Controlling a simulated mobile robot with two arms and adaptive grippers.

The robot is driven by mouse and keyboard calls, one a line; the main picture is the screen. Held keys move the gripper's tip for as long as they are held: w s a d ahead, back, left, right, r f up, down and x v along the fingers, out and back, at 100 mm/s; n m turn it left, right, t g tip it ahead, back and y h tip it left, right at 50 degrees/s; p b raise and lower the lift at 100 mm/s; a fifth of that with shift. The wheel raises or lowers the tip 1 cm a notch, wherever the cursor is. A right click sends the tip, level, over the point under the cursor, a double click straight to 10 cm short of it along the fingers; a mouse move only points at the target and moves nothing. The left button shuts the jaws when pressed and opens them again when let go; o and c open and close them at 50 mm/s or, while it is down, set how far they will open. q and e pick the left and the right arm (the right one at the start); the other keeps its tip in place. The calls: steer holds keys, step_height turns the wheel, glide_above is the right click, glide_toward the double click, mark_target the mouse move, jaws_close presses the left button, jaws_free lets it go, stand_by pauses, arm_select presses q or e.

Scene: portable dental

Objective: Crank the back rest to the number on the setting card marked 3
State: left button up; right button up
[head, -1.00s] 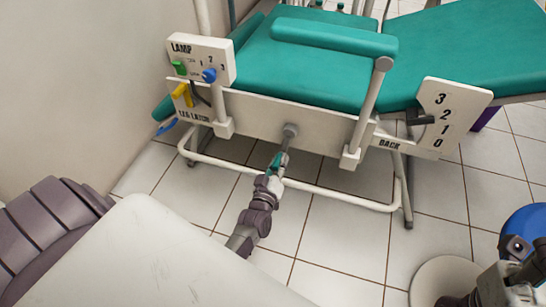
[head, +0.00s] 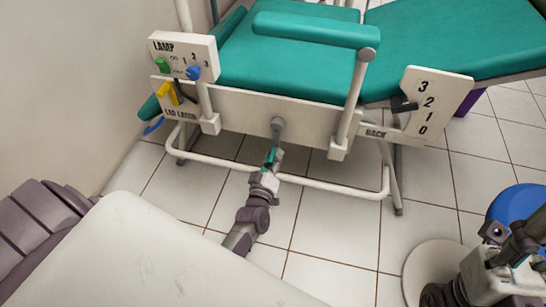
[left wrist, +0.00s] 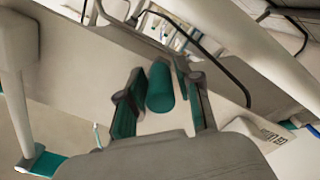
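The crank hub (head: 277,123) sits on the chair's side panel, with its arm hanging downward to a teal handle (left wrist: 160,88). My left gripper (head: 270,160) is at this handle. In the left wrist view the handle stands between the two fingers, with visible gaps beside it, so the gripper looks open around it. The BACK scale board (head: 437,100) shows 3, 2, 1, 0 from top to bottom. A dark pointer (head: 404,105) lies at its left edge, roughly level with 2. No setting card is in view. My right gripper (head: 510,255) is at lower right; its fingers are unclear.
A lamp panel (head: 183,57) with green and blue knobs and a yellow lever (head: 166,93) is at the left. The teal chair (head: 300,70) stands on a white tubular frame. A blue round stool (head: 520,208) is at right. Tiled floor is open between.

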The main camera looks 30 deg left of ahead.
arm_select(q)
steer(key=shift+o, duration=0.7)
steer(key=v, duration=1.2)
steer(key=shift+a, duration=0.1)
